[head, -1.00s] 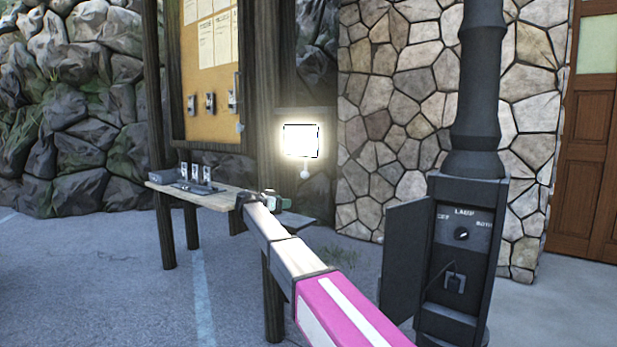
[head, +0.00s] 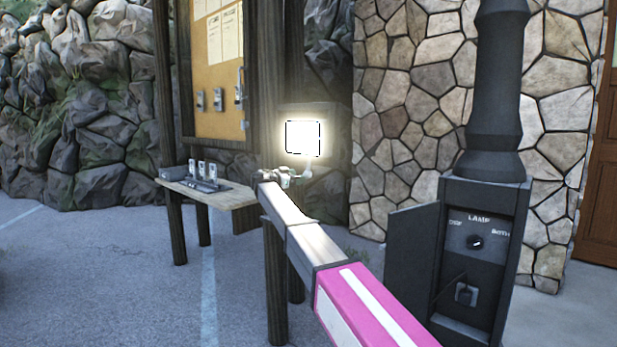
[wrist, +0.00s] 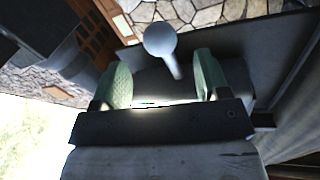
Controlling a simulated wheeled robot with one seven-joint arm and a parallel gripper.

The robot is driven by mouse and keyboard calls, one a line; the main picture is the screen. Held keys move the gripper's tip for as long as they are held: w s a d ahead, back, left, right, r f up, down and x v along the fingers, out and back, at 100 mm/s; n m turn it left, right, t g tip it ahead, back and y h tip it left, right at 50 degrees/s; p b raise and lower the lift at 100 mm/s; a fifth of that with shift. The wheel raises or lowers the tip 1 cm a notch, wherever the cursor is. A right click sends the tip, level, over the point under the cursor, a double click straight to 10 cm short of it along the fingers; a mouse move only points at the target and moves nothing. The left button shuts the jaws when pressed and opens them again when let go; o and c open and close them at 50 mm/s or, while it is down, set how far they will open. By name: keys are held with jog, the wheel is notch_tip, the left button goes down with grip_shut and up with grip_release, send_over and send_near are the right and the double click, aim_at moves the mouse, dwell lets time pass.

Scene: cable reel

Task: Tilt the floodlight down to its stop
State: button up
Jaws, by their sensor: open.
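The floodlight (head: 303,138) is a lit, glowing square panel with a dark outline, mounted by the wooden post in the head view. A round pale knob (wrist: 160,40) on a short stem shows between the fingers in the wrist view; it hangs below the lamp in the head view (head: 305,172). My gripper (wrist: 158,82) has two green finger pads set apart, one on either side of the knob's stem line. The jaws are open and hold nothing. In the head view my gripper (head: 287,179) is just below and left of the lamp, close to the knob. Whether a pad touches the knob is unclear.
A small wooden shelf (head: 225,195) with metal parts stands left of my arm, under a notice board (head: 217,100). A dark lamp post with a control box (head: 478,250) and its open door (head: 410,262) stands at right. A stone wall (head: 410,110) is behind.

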aim_at(308, 175)
jog(key=x, duration=0.6)
jog(key=shift+w+d, duration=0.2)
jog(key=c, duration=1.3)
